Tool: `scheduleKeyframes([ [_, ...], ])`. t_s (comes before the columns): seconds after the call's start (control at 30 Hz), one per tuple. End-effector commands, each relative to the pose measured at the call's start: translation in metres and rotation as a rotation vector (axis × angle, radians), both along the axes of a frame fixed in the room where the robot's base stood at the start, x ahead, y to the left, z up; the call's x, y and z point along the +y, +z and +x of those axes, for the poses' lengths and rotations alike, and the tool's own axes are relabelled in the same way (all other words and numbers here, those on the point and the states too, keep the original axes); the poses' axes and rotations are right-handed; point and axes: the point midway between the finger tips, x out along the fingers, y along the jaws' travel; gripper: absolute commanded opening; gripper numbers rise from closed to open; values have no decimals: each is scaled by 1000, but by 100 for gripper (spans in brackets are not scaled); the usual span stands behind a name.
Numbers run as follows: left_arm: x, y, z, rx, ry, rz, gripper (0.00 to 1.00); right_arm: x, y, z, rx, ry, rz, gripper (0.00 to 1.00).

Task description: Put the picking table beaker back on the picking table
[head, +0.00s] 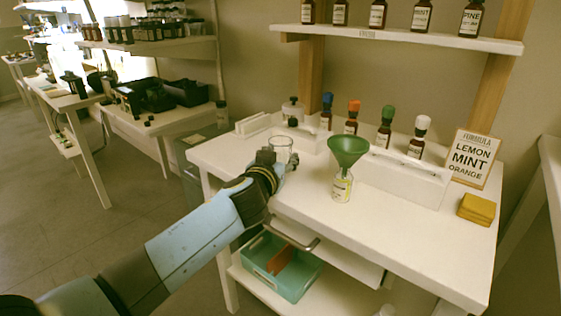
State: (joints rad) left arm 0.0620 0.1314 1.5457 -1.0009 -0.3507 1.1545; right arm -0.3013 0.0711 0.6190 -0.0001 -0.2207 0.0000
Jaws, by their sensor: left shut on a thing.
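A clear glass beaker (281,146) is over the left part of the white table (334,222). My left gripper (279,160) is shut on the beaker, which looks upright. The gripper partly hides the beaker's lower part, so I cannot tell whether its base touches the table top. My right gripper is not in view.
A green funnel (348,149) sits in a small bottle (341,187) right of the beaker. A formula sign (472,158) and yellow pads (476,209) are at the right. The table's front middle is clear.

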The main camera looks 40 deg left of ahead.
Motion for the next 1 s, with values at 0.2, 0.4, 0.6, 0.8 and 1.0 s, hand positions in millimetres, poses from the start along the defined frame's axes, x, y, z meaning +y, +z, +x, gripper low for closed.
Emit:
scheduleKeyframes([
  [0.2, 0, -2, 0, 0, 0, -1, 12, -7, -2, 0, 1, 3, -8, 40],
  [0.4, 0, -2, 0, 0, 0, -1, 63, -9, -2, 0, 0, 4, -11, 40],
  [0.6, 0, -2, 0, 0, 0, -1, 68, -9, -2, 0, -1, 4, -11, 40],
  [0.8, 0, 4, 0, -1, 0, 0, 68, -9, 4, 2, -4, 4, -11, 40],
  [1.0, -13, 6, -37, 1, -1, -4, 68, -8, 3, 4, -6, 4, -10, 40],
])
